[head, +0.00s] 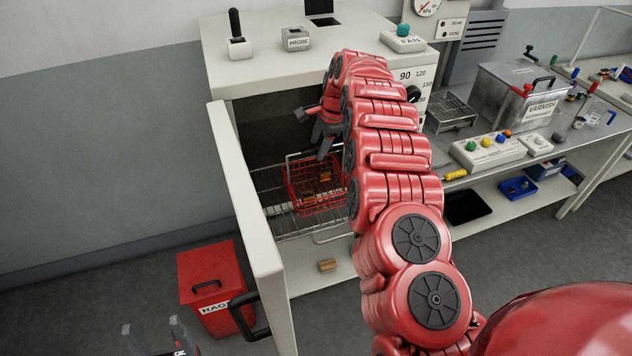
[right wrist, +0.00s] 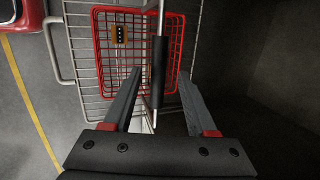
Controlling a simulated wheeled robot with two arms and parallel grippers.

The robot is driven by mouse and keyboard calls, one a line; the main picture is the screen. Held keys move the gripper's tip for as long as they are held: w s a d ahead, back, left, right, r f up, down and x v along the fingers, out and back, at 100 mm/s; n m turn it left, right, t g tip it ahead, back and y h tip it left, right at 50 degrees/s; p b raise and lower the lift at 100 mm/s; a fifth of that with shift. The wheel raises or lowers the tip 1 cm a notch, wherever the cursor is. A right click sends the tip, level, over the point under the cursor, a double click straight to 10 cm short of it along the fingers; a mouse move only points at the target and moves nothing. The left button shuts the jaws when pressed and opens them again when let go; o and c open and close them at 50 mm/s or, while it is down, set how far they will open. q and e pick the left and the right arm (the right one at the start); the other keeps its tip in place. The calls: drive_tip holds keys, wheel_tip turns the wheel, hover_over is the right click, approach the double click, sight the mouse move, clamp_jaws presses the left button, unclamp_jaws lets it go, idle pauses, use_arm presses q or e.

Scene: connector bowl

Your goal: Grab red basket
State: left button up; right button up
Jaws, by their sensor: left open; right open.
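The red wire basket (head: 318,200) sits on a wire rack (head: 268,183) inside the open cabinet; small brown parts lie in it. In the right wrist view, the basket (right wrist: 104,68) is below my gripper, and its handle has a black grip (right wrist: 158,72). My right gripper (head: 324,148) is reaching into the cabinet above the basket. Its fingers (right wrist: 159,90) are open, one on each side of the handle grip in the picture; I see no clear contact. My left gripper (head: 153,332) is open and empty at the bottom left, away from the basket.
The open cabinet door (head: 243,215) stands left of the basket, with a dark handle. A red rag bin (head: 208,270) is on the floor beyond it. A small tan block (head: 327,265) lies below the rack. A bench with a varnish box (head: 515,95) stands at right.

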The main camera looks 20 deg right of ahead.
drive_tip(key=p+x, duration=0.2)
drive_tip(key=x, duration=0.1)
drive_tip(key=shift+s, duration=0.15)
drive_tip(key=shift+w+f+p, duration=0.2)
drive_tip(key=shift+f+p, duration=0.15)
drive_tip(key=shift+f, duration=0.2)
drive_tip(key=shift+a+f, duration=0.3)
drive_tip(key=shift+f, duration=0.1)
clamp_jaws()
drive_tip(key=shift+w, duration=0.1)
idle(0.6)
